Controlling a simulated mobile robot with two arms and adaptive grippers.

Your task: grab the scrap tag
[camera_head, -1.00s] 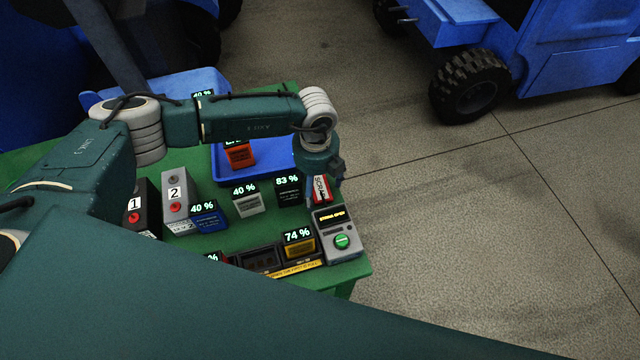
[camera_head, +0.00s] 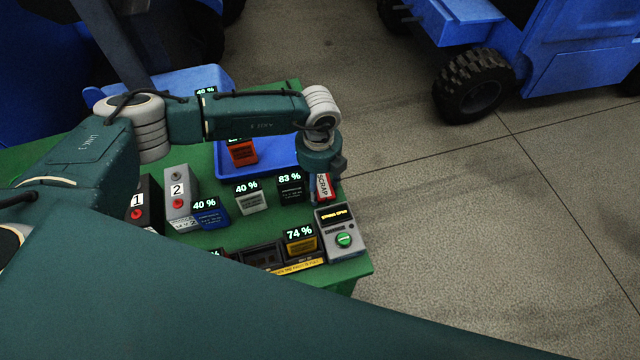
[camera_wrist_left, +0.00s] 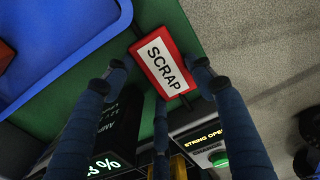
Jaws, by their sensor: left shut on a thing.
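The scrap tag is a small red plate with a white "SCRAP" label (camera_head: 324,186). It is near the right edge of the green table, behind the grey box with the green button. In the left wrist view the tag (camera_wrist_left: 163,63) sits between the fingertips. My left gripper (camera_wrist_left: 160,82) is shut on it, with fingers on both sides. In the head view my left gripper (camera_head: 318,184) points down over the tag and hides part of it. I cannot tell whether the tag touches the table. My right gripper is not in view.
A black block reading 83 % (camera_head: 290,190) stands close left of the tag. The grey box with a green button (camera_head: 341,238) is in front. A blue tray (camera_head: 270,172) lies behind, holding a red block (camera_head: 242,152). Open floor lies right of the table.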

